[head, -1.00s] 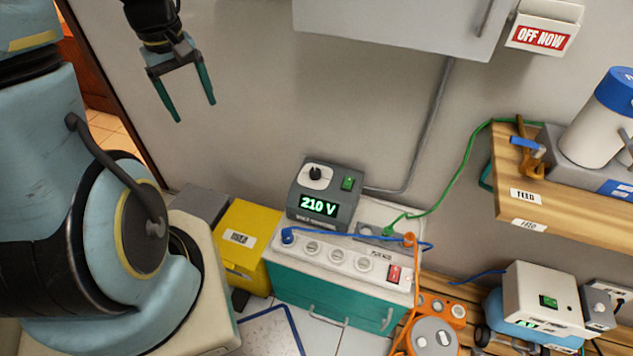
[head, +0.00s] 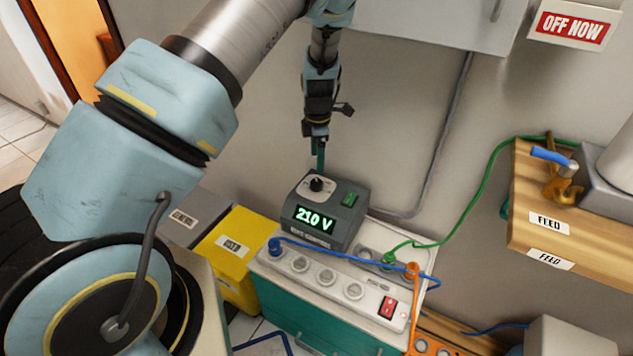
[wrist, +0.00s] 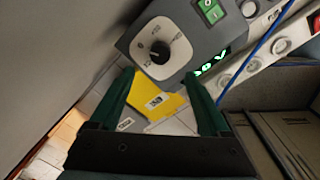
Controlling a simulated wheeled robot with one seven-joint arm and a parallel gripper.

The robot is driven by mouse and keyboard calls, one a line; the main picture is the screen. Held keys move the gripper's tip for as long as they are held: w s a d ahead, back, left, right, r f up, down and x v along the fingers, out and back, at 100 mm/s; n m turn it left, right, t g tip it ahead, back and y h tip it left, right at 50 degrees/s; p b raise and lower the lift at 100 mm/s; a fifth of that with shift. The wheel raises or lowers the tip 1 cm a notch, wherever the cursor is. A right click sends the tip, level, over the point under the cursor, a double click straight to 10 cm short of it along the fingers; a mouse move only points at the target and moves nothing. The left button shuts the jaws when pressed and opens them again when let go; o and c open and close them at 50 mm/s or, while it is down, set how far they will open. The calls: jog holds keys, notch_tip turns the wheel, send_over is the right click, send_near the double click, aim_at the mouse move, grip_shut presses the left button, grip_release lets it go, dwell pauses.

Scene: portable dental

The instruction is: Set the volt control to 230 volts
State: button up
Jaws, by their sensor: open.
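The volt control is a grey box (head: 338,231) standing behind the white panel, its green display (head: 315,218) reading 210 V. Its black knob (head: 316,184) sits on a pale round dial on the top face. In the wrist view the knob (wrist: 160,48) shows with its white pointer line, ahead of the fingers. My gripper (head: 319,163) is above and just behind the knob in the head view, seen nearly edge-on. In the wrist view my gripper (wrist: 165,90) has its two green fingers wide apart, with nothing between them; the knob lies beyond the tips.
A green switch (head: 349,200) is beside the knob. The white panel (head: 330,277) with blue, green and orange cables stands in front. A yellow box (head: 236,245) is to the left. A wooden shelf (head: 570,210) is at right, and a wall cabinet (head: 440,18) hangs above.

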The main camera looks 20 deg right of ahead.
aim_at(316, 182)
jog(key=f, duration=0.3)
jog(key=f+p, duration=0.1)
jog(key=f, duration=0.5)
jog(key=shift+w+f, duration=0.25)
jog(key=shift+w, duration=0.05)
grip_shut()
